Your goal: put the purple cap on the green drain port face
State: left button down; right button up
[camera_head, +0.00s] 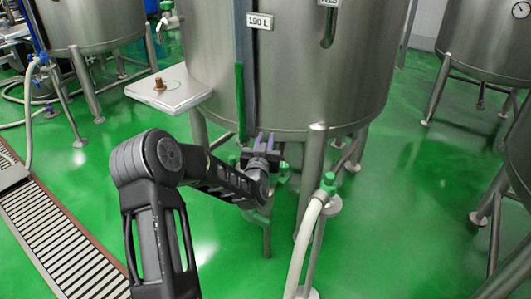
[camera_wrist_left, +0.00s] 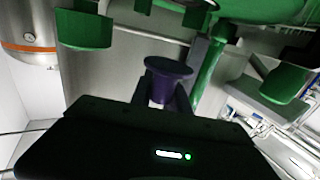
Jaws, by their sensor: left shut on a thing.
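My left gripper (camera_head: 264,147) reaches in front of the lower wall of the central steel tank. In the left wrist view the gripper (camera_wrist_left: 164,98) is shut on the purple cap (camera_wrist_left: 168,68), which has a wide round flange and a narrower body between the fingers. In the head view the cap is small and hard to tell from the fingers. Green parts show ahead in the wrist view, one at upper left (camera_wrist_left: 85,30) and one at right (camera_wrist_left: 285,82). I cannot tell which is the drain port face. The cap appears apart from them. My right gripper is not in view.
The central tank (camera_head: 330,80) stands on steel legs. A small shelf (camera_head: 168,89) with a brown fitting (camera_head: 159,84) juts from its left. A pale hose (camera_head: 303,245) with a green-topped fitting (camera_head: 328,181) stands right of my gripper. A floor grate (camera_head: 50,230) runs at left.

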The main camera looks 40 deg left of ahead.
pick_arm(q)
jog(key=shift+f+b, duration=0.4)
jog(key=shift+f, duration=1.5)
jog(key=shift+f+b, duration=0.6)
jog(key=shift+b, duration=0.15)
jog(key=c, duration=1.3)
grip_release()
jog(key=shift+s, duration=0.1)
jog(key=shift+o, duration=0.2)
jog(key=shift+d, duration=0.1)
